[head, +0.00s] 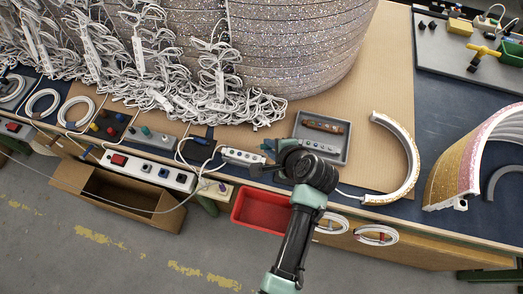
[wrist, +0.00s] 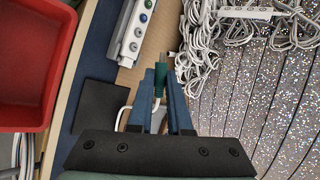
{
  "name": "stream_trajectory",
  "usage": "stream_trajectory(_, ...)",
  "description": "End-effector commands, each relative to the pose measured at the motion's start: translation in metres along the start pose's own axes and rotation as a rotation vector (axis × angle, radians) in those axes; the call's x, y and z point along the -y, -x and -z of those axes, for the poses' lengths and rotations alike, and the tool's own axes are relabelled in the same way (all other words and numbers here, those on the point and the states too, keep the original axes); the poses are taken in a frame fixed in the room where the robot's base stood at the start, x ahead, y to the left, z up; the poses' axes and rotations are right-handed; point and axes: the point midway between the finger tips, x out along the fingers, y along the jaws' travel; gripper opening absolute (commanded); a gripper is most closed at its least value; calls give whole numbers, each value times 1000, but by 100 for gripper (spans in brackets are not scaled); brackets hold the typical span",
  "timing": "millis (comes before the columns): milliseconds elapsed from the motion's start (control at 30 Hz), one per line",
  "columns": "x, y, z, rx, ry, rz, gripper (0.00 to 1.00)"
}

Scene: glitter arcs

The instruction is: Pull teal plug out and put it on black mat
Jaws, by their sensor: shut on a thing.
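In the wrist view my gripper (wrist: 161,76) is shut on the teal plug (wrist: 161,80), which sits between the two blue fingers. Its tip points away from my wrist, and a white cable loops out beside the left finger. The plug is apart from the white socket strip (wrist: 130,35). The black mat (wrist: 98,108) lies flat and bare on the table, left of my gripper in the wrist view. In the head view my gripper (head: 268,150) is over the table, right of the socket strip (head: 243,157); my arm hides the plug there.
A red bin (head: 258,211) stands at the table's front edge. A grey tray (head: 334,145) holds a brown piece. Tangled white cables and a large glittering drum (head: 290,45) fill the back. A curved white strip (head: 410,165) lies to the right.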

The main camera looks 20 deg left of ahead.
Motion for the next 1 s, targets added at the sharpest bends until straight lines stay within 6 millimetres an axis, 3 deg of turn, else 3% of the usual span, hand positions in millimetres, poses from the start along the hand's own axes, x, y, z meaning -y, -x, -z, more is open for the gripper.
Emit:
stream_trajectory(33, -17, -4, 13, -48, -51, 28, 0)
stream_trajectory(100, -29, 1, 31, -109, -108, 64, 0)
stream_trajectory(300, -50, 14, 60, -200, -193, 121, 0)
stream_trajectory(467, -54, 15, 66, -215, -205, 130, 0)
stream_trajectory(1000, -75, -9, 73, -214, -203, 129, 0)
